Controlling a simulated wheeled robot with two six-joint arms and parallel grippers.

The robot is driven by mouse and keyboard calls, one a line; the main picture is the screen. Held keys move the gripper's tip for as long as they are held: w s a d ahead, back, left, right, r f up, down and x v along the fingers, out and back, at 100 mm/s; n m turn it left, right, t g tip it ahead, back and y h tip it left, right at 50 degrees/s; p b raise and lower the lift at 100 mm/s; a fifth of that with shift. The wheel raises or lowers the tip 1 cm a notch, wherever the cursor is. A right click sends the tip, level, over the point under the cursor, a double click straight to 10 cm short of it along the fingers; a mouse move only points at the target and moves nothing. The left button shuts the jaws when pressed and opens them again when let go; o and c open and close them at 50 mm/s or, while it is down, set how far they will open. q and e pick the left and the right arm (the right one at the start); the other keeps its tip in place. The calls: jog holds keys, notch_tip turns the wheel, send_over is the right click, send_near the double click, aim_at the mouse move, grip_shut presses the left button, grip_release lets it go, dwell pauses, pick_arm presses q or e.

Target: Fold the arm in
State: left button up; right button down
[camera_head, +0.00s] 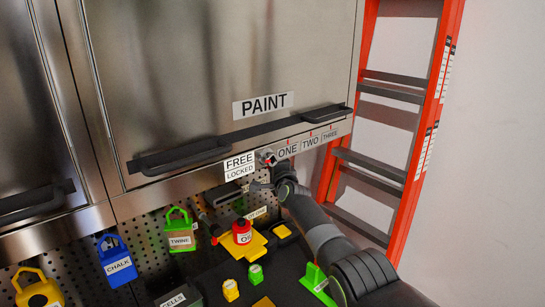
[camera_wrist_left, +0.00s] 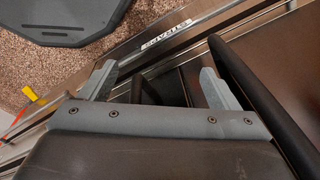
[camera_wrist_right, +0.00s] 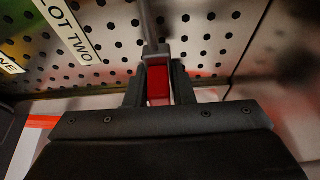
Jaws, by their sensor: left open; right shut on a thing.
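My right gripper (camera_wrist_right: 158,85) is shut on a red piece (camera_wrist_right: 157,86) at the end of a grey rod (camera_wrist_right: 148,25) in the right wrist view. In the head view my right arm comes in from the right, and its gripper (camera_head: 264,178) is just below a small metal knob (camera_head: 265,157) on the steel chest's lower edge. The held piece is too hidden there to tell. My left gripper (camera_wrist_left: 157,85) is open and empty in the left wrist view, next to a dark bar. It is not in the head view.
A PAINT door (camera_head: 220,75) with black handles is above. FREE/LOCKED labels (camera_head: 239,166) and ONE, TWO, THREE marks sit by the knob. Several padlocks hang on pegboard at lower left. A red valve-like thing (camera_head: 242,232) and an orange ladder (camera_head: 440,85) stand nearby.

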jog(key=shift+r, duration=0.25)
dwell(0.3)
jog(key=c, duration=1.4)
grip_release()
jog(key=shift+f, duration=0.1)
jog(key=shift+o, duration=0.2)
jog(key=shift+w+a+f, duration=0.1)
